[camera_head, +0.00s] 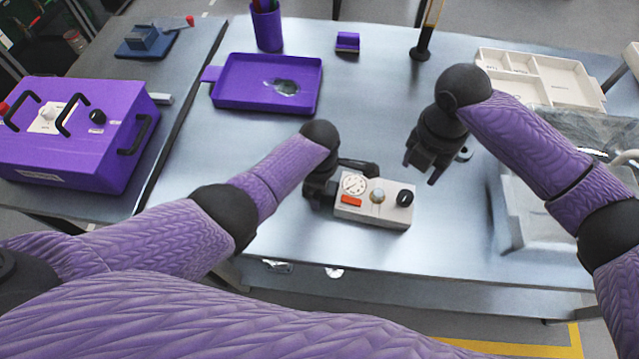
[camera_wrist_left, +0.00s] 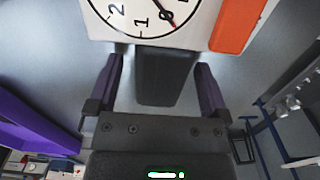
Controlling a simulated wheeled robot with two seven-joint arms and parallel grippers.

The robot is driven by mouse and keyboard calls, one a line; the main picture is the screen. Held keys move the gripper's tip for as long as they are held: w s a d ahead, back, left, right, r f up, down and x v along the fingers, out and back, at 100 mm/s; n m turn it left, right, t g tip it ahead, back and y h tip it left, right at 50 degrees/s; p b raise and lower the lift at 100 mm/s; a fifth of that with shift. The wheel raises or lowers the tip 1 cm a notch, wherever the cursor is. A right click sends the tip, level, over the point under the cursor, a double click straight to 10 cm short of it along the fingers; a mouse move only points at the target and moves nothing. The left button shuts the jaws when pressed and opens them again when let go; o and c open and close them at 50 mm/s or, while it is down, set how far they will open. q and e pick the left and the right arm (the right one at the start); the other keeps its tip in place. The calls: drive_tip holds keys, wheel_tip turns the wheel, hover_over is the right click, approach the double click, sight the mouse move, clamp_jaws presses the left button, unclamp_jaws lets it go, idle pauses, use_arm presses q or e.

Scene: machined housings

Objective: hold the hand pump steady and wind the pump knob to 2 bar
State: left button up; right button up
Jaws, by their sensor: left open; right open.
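The hand pump (camera_head: 373,218) is a pale box on the table with a round gauge (camera_head: 354,185), an orange-red label, a small metallic fitting (camera_head: 377,196) and a black knob (camera_head: 405,197). In the left wrist view the gauge (camera_wrist_left: 150,20) has its red needle near 0. My left gripper (camera_head: 325,188) is at the pump's left end. Its open fingers (camera_wrist_left: 158,85) stand either side of a dark grip (camera_wrist_left: 168,72) on the pump, with gaps on both sides. My right gripper (camera_head: 422,165) is open and empty, above and behind the black knob, apart from it.
A purple tray (camera_head: 225,98), a purple cup (camera_head: 267,30) and a small purple block (camera_head: 347,42) are at the back. A white divided tray (camera_head: 530,95) and a grey bin (camera_head: 507,215) are on the right. A purple case (camera_head: 75,155) stands left. Table in front of the pump is clear.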

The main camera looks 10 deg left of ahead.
use_arm(q)
clamp_jaws()
idle(0.3)
idle(0.3)
use_arm(e)
drive_tip(key=o, duration=0.3)
drive_tip(key=m+t+y, duration=0.2)
drive_tip(key=m+y, duration=0.2)
drive_tip(key=m, duration=1.2)
approach(407, 196)
drive_tip(key=shift+m, duration=0.3)
drive_tip(key=x, duration=0.9)
drive_tip(key=shift+f, duration=0.1)
